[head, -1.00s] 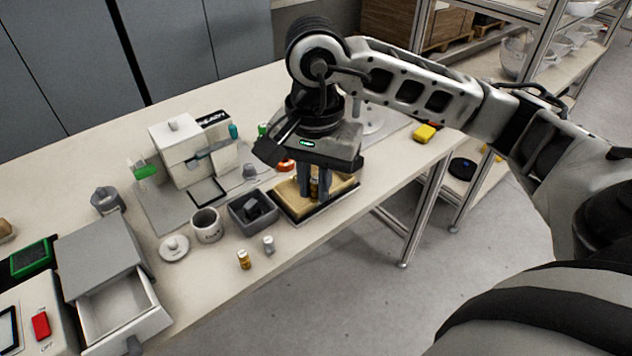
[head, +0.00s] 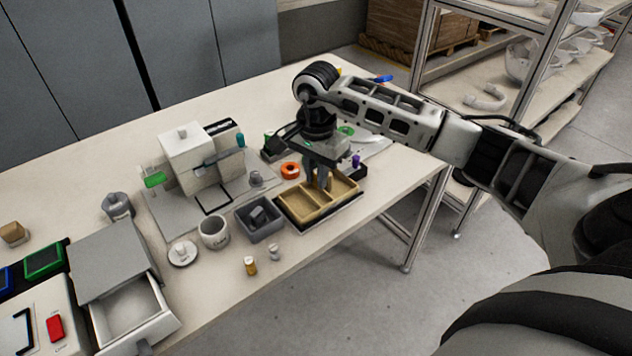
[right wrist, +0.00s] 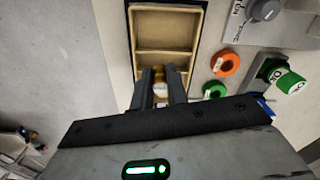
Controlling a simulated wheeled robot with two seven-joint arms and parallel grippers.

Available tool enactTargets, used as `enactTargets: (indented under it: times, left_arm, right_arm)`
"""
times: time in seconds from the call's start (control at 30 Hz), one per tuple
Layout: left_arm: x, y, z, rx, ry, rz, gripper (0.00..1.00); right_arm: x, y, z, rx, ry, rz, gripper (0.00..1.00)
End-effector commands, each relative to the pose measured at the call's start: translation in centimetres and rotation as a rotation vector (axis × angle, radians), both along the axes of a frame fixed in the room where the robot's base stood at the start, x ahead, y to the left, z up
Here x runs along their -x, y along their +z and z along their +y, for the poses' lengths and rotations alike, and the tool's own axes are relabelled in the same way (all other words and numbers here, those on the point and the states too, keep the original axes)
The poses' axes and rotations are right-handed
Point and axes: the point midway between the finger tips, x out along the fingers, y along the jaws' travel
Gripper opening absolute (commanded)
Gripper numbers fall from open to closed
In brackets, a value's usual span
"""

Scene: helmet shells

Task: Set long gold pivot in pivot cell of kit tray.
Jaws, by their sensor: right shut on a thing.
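The kit tray (head: 301,222) is a tan box with divided compartments, at the table's right front edge. It also shows in the right wrist view (right wrist: 168,50). My right gripper (head: 320,186) points down at the tray, towards its back side. It is shut on a gold pivot (right wrist: 160,90), which shows between the fingertips in the right wrist view. The pivot's lower end is hidden, so I cannot tell whether it touches the tray floor. A second, small gold piece (head: 250,266) stands on the table beside a small grey piece (head: 274,252). My left gripper is not in view.
An orange ring (head: 290,170) lies behind the tray. An open drawer unit (head: 128,308) is at front left. The table's front edge runs close by the tray.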

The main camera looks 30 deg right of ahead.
Motion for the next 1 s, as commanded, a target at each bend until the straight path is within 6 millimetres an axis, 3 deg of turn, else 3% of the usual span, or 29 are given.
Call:
enactTargets:
  times: [0.33,0.63,0.67,0.7,0.73,1.0]
  left_arm:
    - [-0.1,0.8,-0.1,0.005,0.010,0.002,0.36]
    - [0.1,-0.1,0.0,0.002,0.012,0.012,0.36]
    - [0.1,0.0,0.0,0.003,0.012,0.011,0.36]
    - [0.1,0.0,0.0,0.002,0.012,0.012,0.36]
    - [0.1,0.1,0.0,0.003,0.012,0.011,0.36]
    - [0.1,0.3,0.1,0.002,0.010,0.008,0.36]
  right_arm:
    - [-0.5,-3.6,-0.2,0.000,0.000,0.002,0.00]
    - [-0.3,-4.4,-0.2,0.003,0.001,0.008,0.00]
    - [-0.3,-4.4,-0.2,0.002,0.001,0.008,0.21]
    - [-0.3,-4.3,-0.2,0.002,0.001,0.007,0.32]
    - [-0.3,-4.2,-0.2,0.002,0.001,0.006,0.37]
    - [-0.5,-3.9,-0.2,0.000,0.001,0.000,0.37]
